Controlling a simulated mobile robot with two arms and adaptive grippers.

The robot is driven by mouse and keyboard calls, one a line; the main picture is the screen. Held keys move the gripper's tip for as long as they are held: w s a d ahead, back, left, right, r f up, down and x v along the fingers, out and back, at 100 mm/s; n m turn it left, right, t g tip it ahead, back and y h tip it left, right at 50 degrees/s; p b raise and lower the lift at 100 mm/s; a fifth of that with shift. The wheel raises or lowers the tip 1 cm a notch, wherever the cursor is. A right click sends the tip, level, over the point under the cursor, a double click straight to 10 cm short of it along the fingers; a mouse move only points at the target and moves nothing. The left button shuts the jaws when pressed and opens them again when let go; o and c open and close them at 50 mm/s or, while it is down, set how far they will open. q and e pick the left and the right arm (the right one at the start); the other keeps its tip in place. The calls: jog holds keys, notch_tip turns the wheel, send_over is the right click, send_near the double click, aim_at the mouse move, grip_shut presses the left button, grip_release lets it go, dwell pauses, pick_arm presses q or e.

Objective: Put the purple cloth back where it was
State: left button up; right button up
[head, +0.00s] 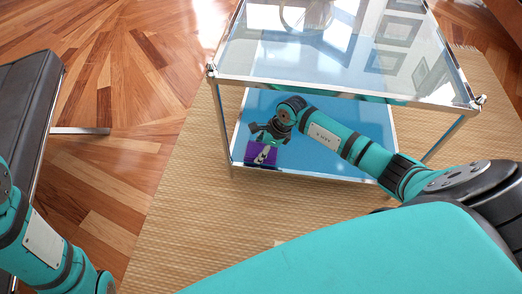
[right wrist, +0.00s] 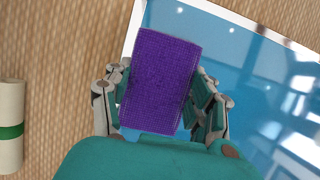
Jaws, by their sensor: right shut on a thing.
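The purple cloth (head: 250,158) is a flat rectangle at the front left corner of the table's blue lower shelf (head: 330,165). It fills the middle of the right wrist view (right wrist: 162,75), over the shelf's corner. My right gripper (head: 264,146) reaches in under the glass top and is shut on the cloth, with fingers on both sides of it (right wrist: 160,108). I cannot tell whether the cloth touches the shelf. My left arm shows at the lower left, but its gripper is out of view.
The glass table top (head: 300,70) is above my right forearm, with chrome legs (head: 222,125) at the corners. A white roll with a green band (right wrist: 10,125) lies on the woven mat (head: 185,200). A dark bench (head: 25,100) stands left. The rest of the blue shelf looks clear.

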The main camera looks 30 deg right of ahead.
jog(key=o, duration=0.6)
jog(key=shift+f, duration=0.15)
jog(key=shift+c, duration=0.2)
jog(key=o, duration=0.5)
